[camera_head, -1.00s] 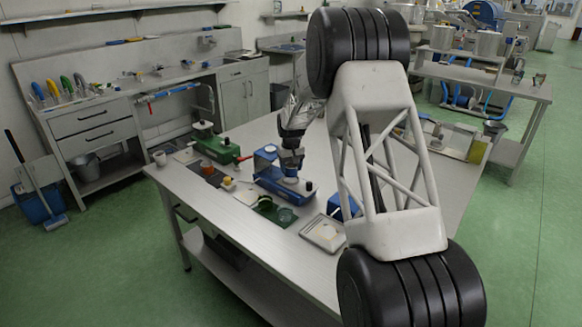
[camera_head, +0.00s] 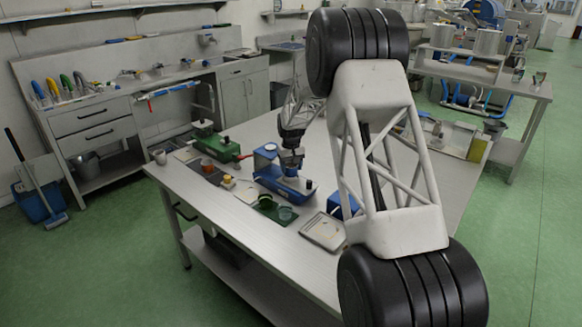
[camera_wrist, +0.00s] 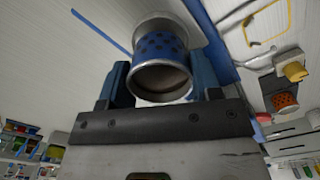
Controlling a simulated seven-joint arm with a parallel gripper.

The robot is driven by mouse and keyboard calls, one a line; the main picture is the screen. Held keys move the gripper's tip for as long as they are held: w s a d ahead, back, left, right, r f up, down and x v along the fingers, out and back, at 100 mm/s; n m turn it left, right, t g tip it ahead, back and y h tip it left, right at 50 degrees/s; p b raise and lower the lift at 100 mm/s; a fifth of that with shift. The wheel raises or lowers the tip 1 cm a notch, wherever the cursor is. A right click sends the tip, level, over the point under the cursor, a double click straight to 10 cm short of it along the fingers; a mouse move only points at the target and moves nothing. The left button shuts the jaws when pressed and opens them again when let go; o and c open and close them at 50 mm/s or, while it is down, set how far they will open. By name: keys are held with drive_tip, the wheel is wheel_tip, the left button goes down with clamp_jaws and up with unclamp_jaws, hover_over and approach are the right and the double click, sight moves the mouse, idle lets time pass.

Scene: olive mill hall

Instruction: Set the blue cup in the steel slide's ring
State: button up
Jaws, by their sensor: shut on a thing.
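The blue cup (camera_wrist: 160,48), a metal cup with a dark-dotted blue band, is between the blue fingers of my gripper (camera_wrist: 160,85) in the wrist view. Its open mouth faces the camera. My gripper is shut on it. In the head view my gripper (camera_head: 290,160) is over the blue machine (camera_head: 280,183) on the table, and the cup cannot be made out there. A pale round rim (camera_wrist: 205,45) shows just behind the cup in the wrist view. I cannot tell whether this is the steel slide's ring, or whether the cup touches it.
A green machine (camera_head: 213,143) stands behind left of the blue one. An orange cup (camera_head: 207,165), a white cup (camera_head: 159,156), a green mat (camera_head: 270,212) with a green cup (camera_head: 285,213), and a pale tray (camera_head: 325,231) are nearby. The table's front left is clear.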

drive_tip(key=shift+f, duration=0.2)
drive_tip(key=shift+f, duration=0.45)
drive_tip(key=shift+f, duration=0.45)
idle(0.8)
drive_tip(key=o, duration=1.1)
drive_tip(key=shift+r, duration=4)
